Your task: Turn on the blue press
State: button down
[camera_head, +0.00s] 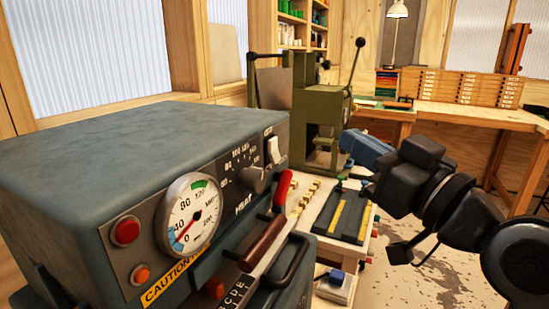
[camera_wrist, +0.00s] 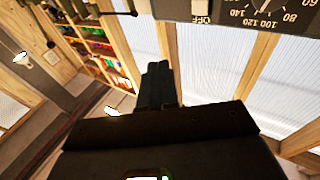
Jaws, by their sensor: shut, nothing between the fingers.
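The blue press (camera_head: 110,165) is a blue-grey box filling the left of the head view. Its front panel has a round gauge (camera_head: 190,216), a dark selector knob (camera_head: 253,178) and a white switch (camera_head: 274,150). The switch's tilt is too small to tell.
A red button (camera_head: 125,230), an orange button (camera_head: 141,274) and a red-handled lever (camera_head: 282,187) are on the press front. A green machine (camera_head: 319,105) stands behind. A low bench (camera_head: 320,217) with small parts lies below my gripper. Open floor (camera_head: 440,285) is at right.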

jog(key=w+a+f, duration=0.3)
jog(key=a, duration=0.4)
jog(key=shift+a+f, duration=0.15)
jog(key=shift+a, duration=0.05)
jog(key=shift+w+a, duration=0.1)
dwell(2.2)
jog(key=shift+w+a+f, duration=0.1)
jog(key=shift+a+f, duration=0.05)
jog(key=shift+a, duration=0.15)
jog(key=shift+w+a+f+b, duration=0.1)
jog(key=shift+a+b, duration=0.2)
dwell(0.6)
jog(key=shift+d, duration=0.15)
jog(key=shift+s+d+r, duration=0.25)
jog(key=shift+d, duration=0.3)
dwell(0.3)
jog(key=shift+s+d+r, duration=0.3)
jog(key=shift+d, duration=0.4)
jog(key=shift+s+d+r, duration=0.3)
jog(key=shift+d+r, duration=0.05)
jog(key=shift+d, duration=0.4)
jog(key=shift+s+d+r, duration=0.3)
jog(key=shift+d, duration=0.4)
